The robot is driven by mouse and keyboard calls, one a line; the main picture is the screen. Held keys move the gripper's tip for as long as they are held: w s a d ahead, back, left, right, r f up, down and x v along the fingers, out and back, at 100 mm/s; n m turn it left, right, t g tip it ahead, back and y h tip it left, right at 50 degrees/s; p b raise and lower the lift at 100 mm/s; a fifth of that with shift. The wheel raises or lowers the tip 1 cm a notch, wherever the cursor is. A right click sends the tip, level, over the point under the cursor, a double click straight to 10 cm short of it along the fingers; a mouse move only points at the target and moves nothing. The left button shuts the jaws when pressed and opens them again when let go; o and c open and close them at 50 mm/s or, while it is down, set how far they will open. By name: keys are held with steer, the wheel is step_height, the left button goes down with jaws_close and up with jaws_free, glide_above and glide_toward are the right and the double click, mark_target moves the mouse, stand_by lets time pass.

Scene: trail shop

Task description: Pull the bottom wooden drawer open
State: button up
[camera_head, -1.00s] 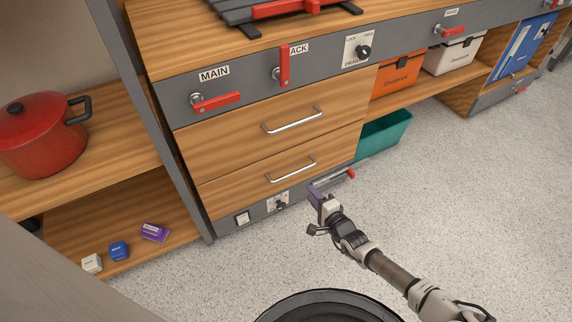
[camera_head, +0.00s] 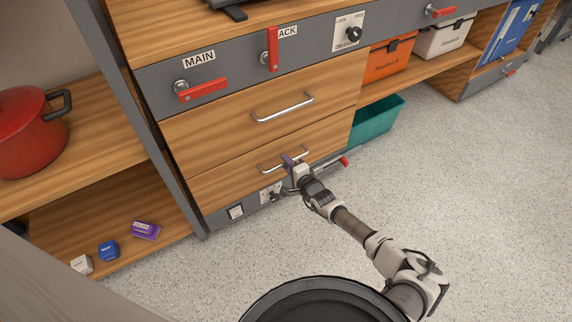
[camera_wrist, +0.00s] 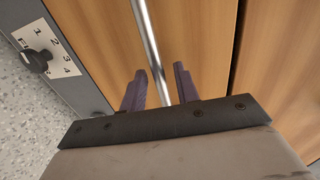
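The bottom wooden drawer (camera_head: 237,174) is closed, flush with the cabinet front, with a horizontal metal bar handle (camera_head: 268,167). My gripper (camera_head: 290,160) is at the right part of that handle and hides some of it. In the wrist view, the metal handle (camera_wrist: 149,40) runs down between the two purple fingers of my gripper (camera_wrist: 160,85). The fingers are apart on either side of the bar, with a gap visible on each side. The drawer front (camera_wrist: 190,35) fills the background there.
The upper drawer (camera_head: 230,118) with its own handle is closed above. Below is a grey panel with a numbered dial (camera_head: 270,192) and a red-tipped lever (camera_head: 343,160). A teal bin (camera_head: 375,122) stands to the right. The speckled floor in front is clear.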

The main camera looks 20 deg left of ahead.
steer(key=shift+w+a+f, duration=0.1)
steer(key=shift+w+a, duration=0.25)
steer(key=shift+a, duration=0.1)
jaws_close()
